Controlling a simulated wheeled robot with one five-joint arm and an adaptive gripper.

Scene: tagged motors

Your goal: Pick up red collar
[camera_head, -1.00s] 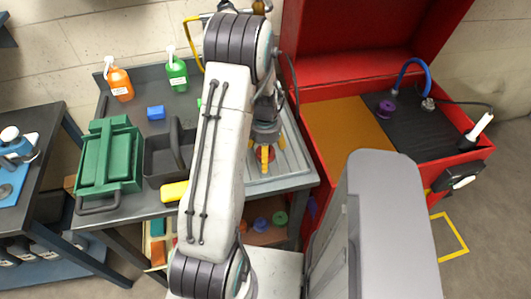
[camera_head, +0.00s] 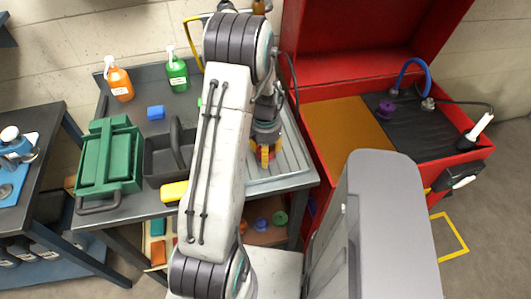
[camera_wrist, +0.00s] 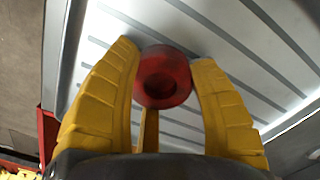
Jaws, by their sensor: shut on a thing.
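The red collar (camera_wrist: 164,77) is a short ring with a dark round hole. In the wrist view it sits between the yellow fingers of my gripper (camera_wrist: 165,85), which are shut on it from both sides. In the head view my gripper (camera_head: 266,155) points down over the grooved grey tray (camera_head: 292,165) at the right side of the workbench. A little red shows between the fingers there, and my arm hides part of the bench. I cannot tell whether the collar touches the tray.
An open red cabinet (camera_head: 315,120) is close on the right.

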